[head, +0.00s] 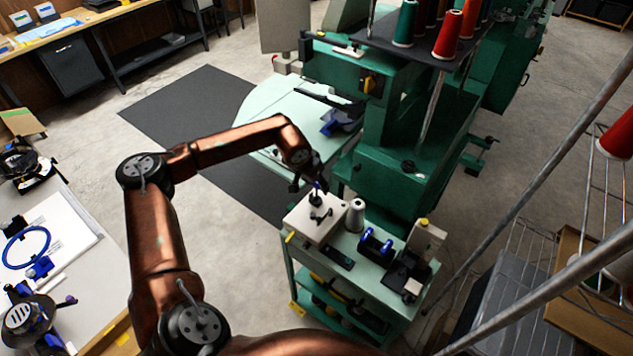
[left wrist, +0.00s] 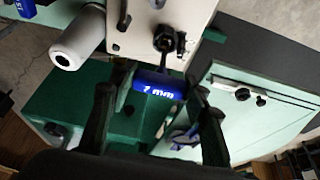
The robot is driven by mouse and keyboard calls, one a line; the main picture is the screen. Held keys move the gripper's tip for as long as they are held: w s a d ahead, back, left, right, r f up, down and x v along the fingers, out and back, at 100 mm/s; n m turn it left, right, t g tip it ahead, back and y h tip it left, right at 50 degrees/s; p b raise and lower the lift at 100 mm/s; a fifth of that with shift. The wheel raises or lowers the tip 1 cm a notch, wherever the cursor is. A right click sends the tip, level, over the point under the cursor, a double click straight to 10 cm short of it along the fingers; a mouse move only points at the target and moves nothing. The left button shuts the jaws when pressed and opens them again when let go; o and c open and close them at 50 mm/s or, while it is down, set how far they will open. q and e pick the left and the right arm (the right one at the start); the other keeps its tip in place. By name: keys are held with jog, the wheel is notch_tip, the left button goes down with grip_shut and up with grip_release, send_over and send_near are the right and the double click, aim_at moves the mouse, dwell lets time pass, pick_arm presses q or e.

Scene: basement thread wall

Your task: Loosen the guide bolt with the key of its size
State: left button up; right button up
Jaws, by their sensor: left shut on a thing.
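A blue key handle (left wrist: 160,85) marked "7 mm" is between the fingertips of my left gripper (left wrist: 160,78) in the left wrist view. The gripper is shut on it. The key's dark shank reaches to a black bolt-like fitting (left wrist: 165,39) on a pale block (left wrist: 140,25); I cannot tell whether it is seated in it. In the head view my left gripper (head: 310,182) is just above the pale block (head: 312,222), which has black fittings (head: 318,212) on top and stands on a green cart. My right gripper is not in view.
The cart (head: 365,265) also carries a grey-white cone (head: 355,215), a blue item (head: 375,241) and a black holder (head: 405,275). The green machine (head: 400,180) stands close behind. Metal rack poles (head: 540,195) cross the right side. A dark mat (head: 185,110) lies on the floor.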

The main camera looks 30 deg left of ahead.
aim_at(318, 190)
pick_arm(q)
jog(key=shift+f+b, duration=0.55)
jog(key=shift+f, duration=1.1)
jog(key=shift+d+r+n, duration=0.1)
jog(key=shift+r+n, duration=0.05)
jog(key=shift+n, duration=0.25)
jog(key=shift+d+n+y+p, duration=0.1)
jog(key=shift+n+y+p, duration=0.5)
jog(key=shift+n, duration=0.4)
jog(key=n+y, duration=0.1)
jog(key=n, duration=0.1)
jog(key=n+p, duration=0.1)
jog(key=n, duration=0.2)
jog(key=shift+g+y, duration=0.4)
jog(key=n, duration=0.2)
jog(key=shift+w+n+g+y, duration=0.1)
jog(key=shift+n+g+y, duration=0.3)
jog(key=n, duration=0.3)
jog(key=shift+g+y, duration=0.3)
jog(key=shift+g, duration=0.1)
jog(key=n+g, duration=0.1)
jog(key=n, duration=0.2)
jog(key=n+g, duration=0.1)
jog(key=n, duration=0.2)
jog(key=shift+w+n+g, duration=0.1)
jog(key=shift+n+g, duration=0.2)
jog(key=o, duration=1.1)
jog(key=shift+n, duration=0.3)
jog(key=o, duration=0.3)
